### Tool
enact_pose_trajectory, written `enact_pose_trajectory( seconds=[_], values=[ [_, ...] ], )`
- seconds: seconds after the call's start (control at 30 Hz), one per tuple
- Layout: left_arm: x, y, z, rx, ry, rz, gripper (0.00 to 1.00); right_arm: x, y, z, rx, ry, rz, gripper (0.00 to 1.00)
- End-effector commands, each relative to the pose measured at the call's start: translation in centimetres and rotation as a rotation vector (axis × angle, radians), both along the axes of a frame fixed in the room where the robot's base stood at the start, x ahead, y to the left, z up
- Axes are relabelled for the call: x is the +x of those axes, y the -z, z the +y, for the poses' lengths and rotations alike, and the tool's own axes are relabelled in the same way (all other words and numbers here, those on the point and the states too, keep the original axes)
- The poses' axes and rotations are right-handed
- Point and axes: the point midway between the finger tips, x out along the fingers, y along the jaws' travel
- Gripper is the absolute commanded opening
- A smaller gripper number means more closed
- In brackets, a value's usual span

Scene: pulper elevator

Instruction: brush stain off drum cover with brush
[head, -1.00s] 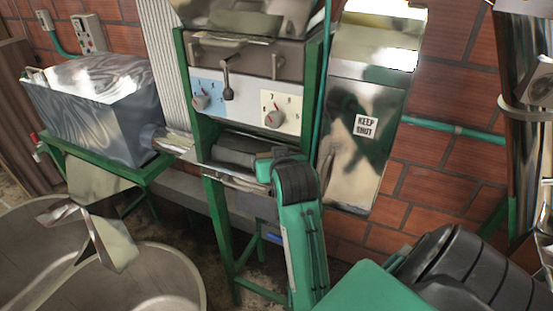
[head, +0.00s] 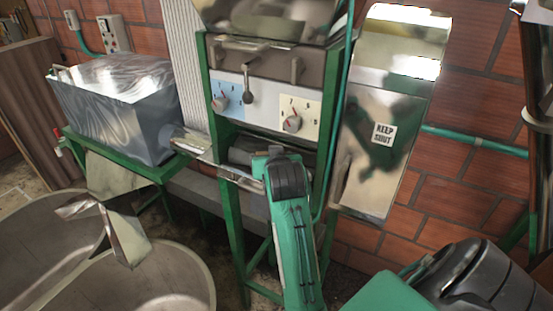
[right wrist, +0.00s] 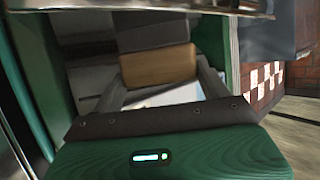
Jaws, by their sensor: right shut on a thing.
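The machine stands in a green frame (head: 227,215) in the middle of the head view. A dark grey rounded part (head: 244,154), perhaps the drum cover, shows below its dial panel. My right arm reaches up to this opening, and its wrist hides the gripper and part of the grey surface. In the right wrist view my right gripper (right wrist: 160,85) is shut on a tan wooden block, the brush (right wrist: 158,65). A dark grey shape sits directly beyond the brush; I cannot tell whether it is bristles or cover. No stain can be made out. My left gripper is out of view.
A dial panel (head: 264,107) with a lever is above the opening. A shiny metal chute (head: 385,165) with a sign stands to its right. A grey metal box (head: 120,105) on a green stand and round metal tanks (head: 165,262) are at left.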

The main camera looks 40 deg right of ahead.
Motion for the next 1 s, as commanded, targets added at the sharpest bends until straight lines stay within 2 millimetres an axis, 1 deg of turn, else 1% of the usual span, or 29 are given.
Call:
enact_pose_trajectory(
  seconds=[0.03, 0.3, 0.57, 0.8, 0.9, 1.0],
  values=[
    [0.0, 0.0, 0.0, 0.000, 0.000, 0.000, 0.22, 0.3, 0.3, 0.2, 0.004, -0.002, 0.006, 0.59],
    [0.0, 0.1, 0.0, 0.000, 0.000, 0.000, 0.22, 2.1, 0.2, 1.0, 0.004, -0.003, 0.007, 0.59],
    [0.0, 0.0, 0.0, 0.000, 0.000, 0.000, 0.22, 2.9, 0.1, 1.3, 0.005, -0.003, 0.006, 0.59],
    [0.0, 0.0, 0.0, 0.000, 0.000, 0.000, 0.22, 4.6, -0.1, 2.0, 0.004, -0.003, 0.005, 0.59],
    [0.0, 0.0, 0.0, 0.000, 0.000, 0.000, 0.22, 4.9, -0.2, 2.1, 0.002, -0.002, 0.003, 0.59],
    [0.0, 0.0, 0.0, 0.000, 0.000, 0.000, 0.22, 4.8, -0.2, 2.1, 0.002, -0.001, 0.004, 0.59]
  ],
)
